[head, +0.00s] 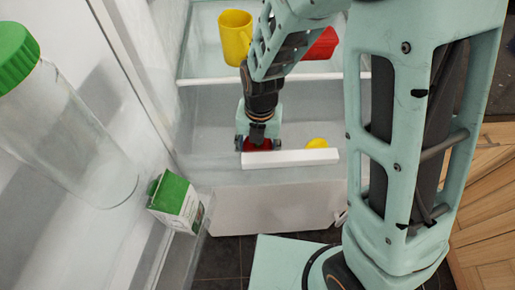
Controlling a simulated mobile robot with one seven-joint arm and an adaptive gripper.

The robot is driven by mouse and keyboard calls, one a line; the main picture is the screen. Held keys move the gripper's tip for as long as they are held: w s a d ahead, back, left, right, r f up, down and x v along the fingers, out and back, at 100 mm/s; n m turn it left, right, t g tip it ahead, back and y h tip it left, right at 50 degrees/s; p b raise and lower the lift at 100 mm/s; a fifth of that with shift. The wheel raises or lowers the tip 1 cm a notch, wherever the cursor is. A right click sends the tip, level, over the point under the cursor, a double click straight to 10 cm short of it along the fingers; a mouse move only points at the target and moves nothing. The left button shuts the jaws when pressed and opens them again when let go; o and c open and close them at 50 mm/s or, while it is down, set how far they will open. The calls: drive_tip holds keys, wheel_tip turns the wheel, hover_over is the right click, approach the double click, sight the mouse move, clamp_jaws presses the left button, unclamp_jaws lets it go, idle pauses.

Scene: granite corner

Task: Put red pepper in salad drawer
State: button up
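The red pepper (258,146) shows as a red patch at the tip of my gripper (258,143), inside the salad drawer (215,128). The gripper points down into the drawer, with a finger on each side of the pepper. I cannot tell whether the fingers press on it or stand just apart from it. The drawer's white front edge and my gripper hide most of the pepper, so I cannot see whether it rests on the drawer floor. The salad drawer is pulled open at the bottom of the fridge.
A yellow item (317,143) lies in the drawer to the right. On the shelf above stand a yellow mug (235,38) and a red container (322,45). At left, a green-capped bottle (75,135) and a green-and-white carton (177,202) stand in the door.

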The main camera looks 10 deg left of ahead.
drive_tip(key=shift+f, duration=0.15)
drive_tip(key=o, duration=1.4)
drive_tip(key=shift+c, duration=0.2)
drive_tip(key=r+p, duration=0.2)
drive_tip(key=r, duration=1)
drive_tip(key=shift+d+r, duration=0.2)
